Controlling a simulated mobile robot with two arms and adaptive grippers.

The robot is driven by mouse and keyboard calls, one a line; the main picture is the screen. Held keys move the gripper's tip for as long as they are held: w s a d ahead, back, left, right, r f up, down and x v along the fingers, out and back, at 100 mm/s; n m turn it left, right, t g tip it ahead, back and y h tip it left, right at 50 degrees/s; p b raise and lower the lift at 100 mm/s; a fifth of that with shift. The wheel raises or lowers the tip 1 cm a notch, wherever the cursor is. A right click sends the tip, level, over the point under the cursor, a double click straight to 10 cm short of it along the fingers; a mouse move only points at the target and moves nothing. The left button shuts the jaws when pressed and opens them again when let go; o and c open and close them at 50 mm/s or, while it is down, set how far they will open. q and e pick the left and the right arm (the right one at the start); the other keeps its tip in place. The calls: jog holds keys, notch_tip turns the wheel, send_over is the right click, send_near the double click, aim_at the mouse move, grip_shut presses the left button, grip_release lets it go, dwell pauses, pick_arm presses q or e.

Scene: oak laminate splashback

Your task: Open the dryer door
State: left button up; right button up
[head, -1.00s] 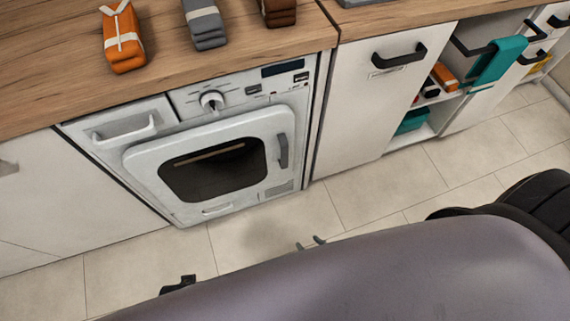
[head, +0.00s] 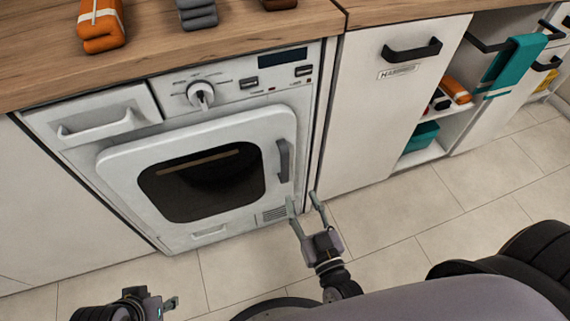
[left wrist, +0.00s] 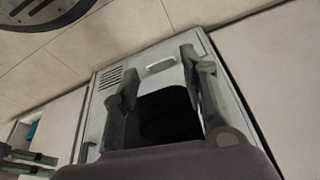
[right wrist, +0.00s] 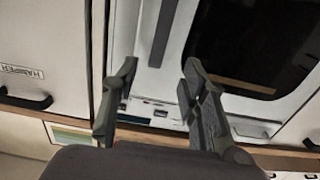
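The white dryer (head: 225,232) is built in under the counter. Its door (head: 118,172) has a dark window and appears shut; it also shows in the left wrist view (left wrist: 165,112). The dark grey upright door handle (head: 283,160) is on the door's right side. My right gripper (head: 302,200) is open and empty, below and slightly right of the handle in the head view. In the right wrist view the handle (right wrist: 163,32) appears between the open fingers, apart from them. My left gripper (head: 170,303) is low at the front left; its fingers are apart and empty in the left wrist view (left wrist: 160,63).
A wooden counter (head: 235,30) runs above the dryer, with an orange folded bundle (head: 101,25) and a grey one (head: 197,14). A white cabinet (head: 370,130) with a black handle stands to the right, then open shelves and a teal towel (head: 512,65). Tiled floor is clear in front.

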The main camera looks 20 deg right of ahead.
aim_at(286, 165)
jog(key=w+b, duration=0.1)
jog(key=w, duration=1)
jog(key=shift+w+a+f+b, duration=0.1)
jog(key=shift+w+a+b, duration=0.1)
jog(key=shift+w+b, duration=0.2)
pick_arm(q)
jog(key=shift+w+d+f+t, duration=0.2)
jog(key=shift+w+f+t, duration=0.2)
jog(key=shift+w+f, duration=0.4)
pick_arm(e)
jog(key=shift+w, duration=0.6)
jog(key=shift+c, duration=0.4)
grip_shut()
